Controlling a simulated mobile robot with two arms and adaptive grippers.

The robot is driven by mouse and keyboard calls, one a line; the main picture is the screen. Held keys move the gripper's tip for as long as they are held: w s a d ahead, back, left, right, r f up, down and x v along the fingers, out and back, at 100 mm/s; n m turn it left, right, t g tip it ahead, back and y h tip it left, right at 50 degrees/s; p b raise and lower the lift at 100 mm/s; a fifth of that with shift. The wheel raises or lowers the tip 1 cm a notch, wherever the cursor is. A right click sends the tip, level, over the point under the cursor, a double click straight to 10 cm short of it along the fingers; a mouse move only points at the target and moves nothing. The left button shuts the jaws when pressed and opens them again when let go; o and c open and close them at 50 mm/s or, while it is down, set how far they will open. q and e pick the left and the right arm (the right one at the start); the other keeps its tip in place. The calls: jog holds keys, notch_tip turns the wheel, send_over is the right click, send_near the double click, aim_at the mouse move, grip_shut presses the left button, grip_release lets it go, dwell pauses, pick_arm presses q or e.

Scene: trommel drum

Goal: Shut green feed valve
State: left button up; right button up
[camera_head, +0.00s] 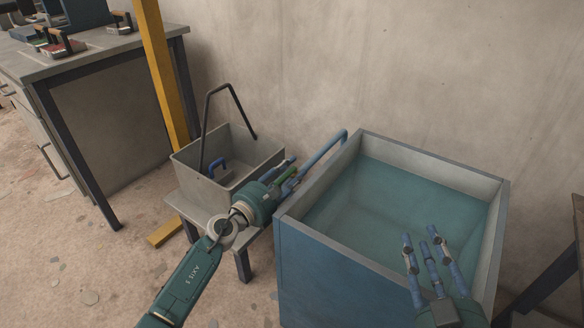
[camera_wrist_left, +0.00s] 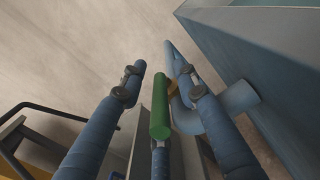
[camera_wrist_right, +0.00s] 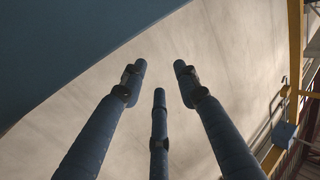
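The green feed valve's handle (camera_wrist_left: 160,108) is a short green bar beside a blue pipe (camera_wrist_left: 238,99) in the left wrist view. My left gripper (camera_wrist_left: 162,82) is open, with two fingers apart on either side of the handle and the third below it. I cannot tell whether any finger touches it. In the head view my left gripper (camera_head: 290,170) is at the tank's left edge, and a bit of the green handle (camera_head: 291,174) shows among its fingers. My right gripper (camera_head: 425,245) is open and empty over the front right of the tank; it also shows in the right wrist view (camera_wrist_right: 159,75).
A blue-walled tank (camera_head: 325,262) of water stands right of my left arm. A grey bin (camera_head: 205,178) with a black handle sits on a low stand (camera_head: 190,213) to the left. A yellow post (camera_head: 160,70) and a workbench (camera_head: 100,60) stand farther left.

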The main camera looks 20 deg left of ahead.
pick_arm(q)
grip_shut()
